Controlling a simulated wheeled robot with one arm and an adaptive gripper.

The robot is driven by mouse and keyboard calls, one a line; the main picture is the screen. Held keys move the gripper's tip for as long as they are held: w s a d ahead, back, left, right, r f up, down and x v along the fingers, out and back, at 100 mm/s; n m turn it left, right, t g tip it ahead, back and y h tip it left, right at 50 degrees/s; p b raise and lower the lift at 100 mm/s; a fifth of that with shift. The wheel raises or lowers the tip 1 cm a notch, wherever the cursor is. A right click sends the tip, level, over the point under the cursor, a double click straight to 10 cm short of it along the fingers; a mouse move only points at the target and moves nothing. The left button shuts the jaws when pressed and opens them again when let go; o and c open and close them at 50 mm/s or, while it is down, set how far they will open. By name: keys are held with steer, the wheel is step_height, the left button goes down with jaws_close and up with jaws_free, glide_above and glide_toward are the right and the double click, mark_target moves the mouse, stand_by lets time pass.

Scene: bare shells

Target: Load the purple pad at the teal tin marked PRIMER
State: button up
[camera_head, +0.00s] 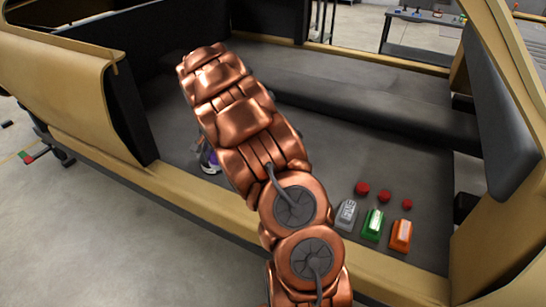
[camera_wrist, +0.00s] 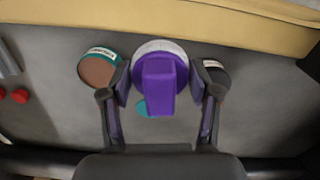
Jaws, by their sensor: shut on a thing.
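My gripper (camera_wrist: 160,84) is shut on the purple pad (camera_wrist: 158,88), with a finger on each side, in the wrist view. A teal tin (camera_wrist: 112,53) with a brown top and a white label stands left of the pad; the label's letters are too small to read surely. A round thing with a white rim (camera_wrist: 160,46) and purple inside shows just beyond the pad; I cannot tell whether they touch. In the head view my arm hides the gripper and tins, leaving only a small purple and white patch (camera_head: 210,160).
A dark-topped tin (camera_wrist: 215,72) stands right of the pad. A teal spot (camera_wrist: 142,108) shows below it. Red round pieces (camera_head: 362,188) and grey (camera_head: 347,215), green (camera_head: 373,224) and orange (camera_head: 401,235) blocks sit at right on the grey floor inside the tan shell (camera_head: 70,85).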

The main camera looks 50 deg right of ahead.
steer(key=s+d+f+m+p, duration=0.1)
steer(key=s+d+f+m, duration=0.1)
steer(key=d, duration=0.3)
steer(key=s+d+f+m+p, duration=0.1)
steer(key=s+d+f+m, duration=0.2)
steer(key=s+d+m, duration=0.1)
steer(key=s+d+f+m, duration=0.2)
steer(key=s+d+m, duration=0.1)
steer(key=d+m, duration=0.2)
steer(key=shift+d+f+p, duration=0.15)
steer(key=shift+d+p, duration=0.25)
steer(key=shift+d, duration=0.7)
steer(key=shift+f, duration=2.8)
steer(key=shift+f+b, duration=0.55)
steer(key=shift+b, duration=0.15)
steer(key=shift+r, duration=0.1)
step_height(320, 180, up, 7)
steer(key=shift+a, duration=0.1)
stand_by(0.8)
